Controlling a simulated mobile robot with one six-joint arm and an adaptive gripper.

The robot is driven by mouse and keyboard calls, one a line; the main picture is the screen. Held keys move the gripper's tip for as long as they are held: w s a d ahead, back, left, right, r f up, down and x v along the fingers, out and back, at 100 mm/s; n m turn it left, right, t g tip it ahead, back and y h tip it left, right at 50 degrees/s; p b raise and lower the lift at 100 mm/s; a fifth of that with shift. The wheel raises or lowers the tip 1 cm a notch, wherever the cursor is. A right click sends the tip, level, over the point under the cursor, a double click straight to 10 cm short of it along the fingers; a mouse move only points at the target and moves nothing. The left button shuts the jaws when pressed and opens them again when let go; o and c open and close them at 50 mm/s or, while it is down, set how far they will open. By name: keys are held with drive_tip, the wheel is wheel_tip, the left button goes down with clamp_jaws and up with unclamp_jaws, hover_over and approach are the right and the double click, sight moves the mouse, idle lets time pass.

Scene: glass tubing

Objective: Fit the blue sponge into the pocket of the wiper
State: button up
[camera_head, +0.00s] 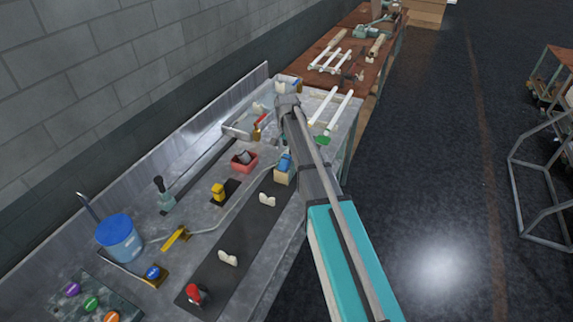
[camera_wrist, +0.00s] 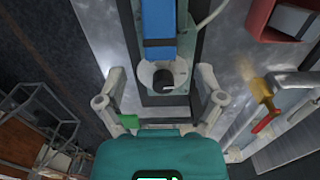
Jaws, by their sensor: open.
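A blue block (camera_head: 286,162), which looks like the sponge, shows on top of a cream block (camera_head: 283,177) near the table's front edge. It shows at the top of the wrist view (camera_wrist: 158,25), ahead of my gripper. My gripper (camera_wrist: 163,85) is open, with nothing touching both fingers; in the head view it is near the far end of the table (camera_head: 288,103). Between the fingers in the wrist view is a white round holder (camera_wrist: 148,72) with a dark round piece in it. I cannot tell for sure which thing is the wiper. My arm hides part of the table.
A red tray (camera_head: 243,162) with a grey piece lies near the blue block. A red and yellow handle (camera_wrist: 262,105) stands to the right in the wrist view. White tubes (camera_head: 336,112) lie at the far table end. A blue bucket (camera_head: 119,238) stands front left.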

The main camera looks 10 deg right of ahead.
sight(287, 156)
drive_tip(key=shift+f, duration=0.15)
drive_tip(key=shift+f+b, duration=2.5)
drive_tip(key=shift+b, duration=0.1)
drive_tip(key=c, duration=1.1)
drive_tip(key=shift+r, duration=0.25)
